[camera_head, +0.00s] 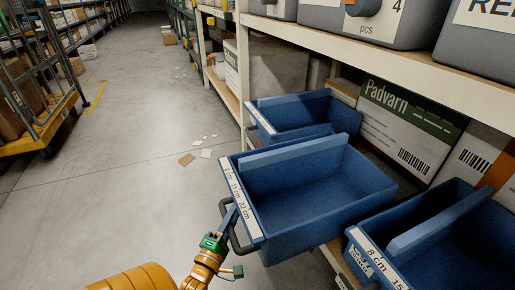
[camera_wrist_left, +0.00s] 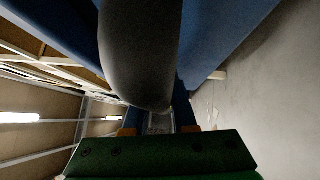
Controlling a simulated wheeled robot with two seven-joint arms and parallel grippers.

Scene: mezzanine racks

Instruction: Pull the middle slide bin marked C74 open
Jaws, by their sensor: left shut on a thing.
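The middle blue slide bin (camera_head: 310,195) sticks out from the shelf into the aisle, further than its two neighbours, and looks empty. Its front strip carries a ruler-like label with cm marks; I cannot read C74 on it. A dark grey handle (camera_head: 234,241) is on its front. My left gripper (camera_head: 231,219) is shut on this handle. In the left wrist view the handle (camera_wrist_left: 140,55) runs between the blue fingers, and the blue bin (camera_wrist_left: 220,35) is behind it. My right gripper is not in view.
Another blue bin (camera_head: 290,114) sits behind the middle one, and a third (camera_head: 440,240) at the lower right. A Padvarn box (camera_head: 408,125) stands behind them. The aisle floor (camera_head: 130,150) on the left is open, with scraps of paper; a yellow cart (camera_head: 45,130) stands beyond.

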